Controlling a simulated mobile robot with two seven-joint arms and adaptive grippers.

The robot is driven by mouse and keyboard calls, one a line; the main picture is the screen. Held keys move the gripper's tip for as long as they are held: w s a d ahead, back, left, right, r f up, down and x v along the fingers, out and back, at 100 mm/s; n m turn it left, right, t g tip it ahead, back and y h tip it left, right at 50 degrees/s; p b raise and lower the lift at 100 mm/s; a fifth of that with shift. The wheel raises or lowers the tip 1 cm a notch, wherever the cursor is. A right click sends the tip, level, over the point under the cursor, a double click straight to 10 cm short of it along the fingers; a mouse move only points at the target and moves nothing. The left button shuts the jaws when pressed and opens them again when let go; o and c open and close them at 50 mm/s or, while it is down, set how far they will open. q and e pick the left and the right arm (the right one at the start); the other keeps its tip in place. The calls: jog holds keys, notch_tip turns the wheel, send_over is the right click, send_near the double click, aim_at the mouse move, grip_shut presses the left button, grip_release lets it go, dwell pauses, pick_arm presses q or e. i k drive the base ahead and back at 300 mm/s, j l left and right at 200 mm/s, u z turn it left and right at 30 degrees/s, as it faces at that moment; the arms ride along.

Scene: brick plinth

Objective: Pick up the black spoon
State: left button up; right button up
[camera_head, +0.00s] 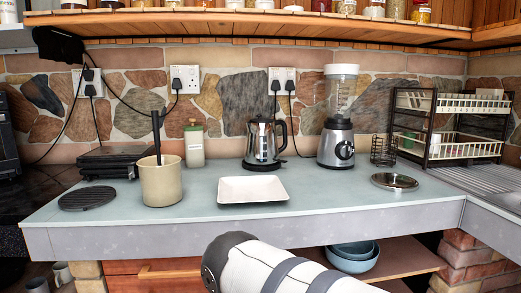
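A black spoon (156,132) stands upright in a beige pot (161,184) on the left part of the counter (330,205). Only its dark handle shows above the rim; its lower end is hidden inside the pot. Neither of my grippers is in view. A white link of one of my arms shows at the bottom middle, in front of the counter's front edge, well apart from the pot.
A white square plate (253,189) lies right of the pot, with a kettle (264,144) and blender (337,130) behind. A black trivet (87,198) lies left. A wooden shelf (250,24) overhangs the back.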

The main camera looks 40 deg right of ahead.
aim_at(155, 113)
jog(key=z, duration=0.75)
jog(key=u, duration=1.7)
jog(key=z, duration=1.7)
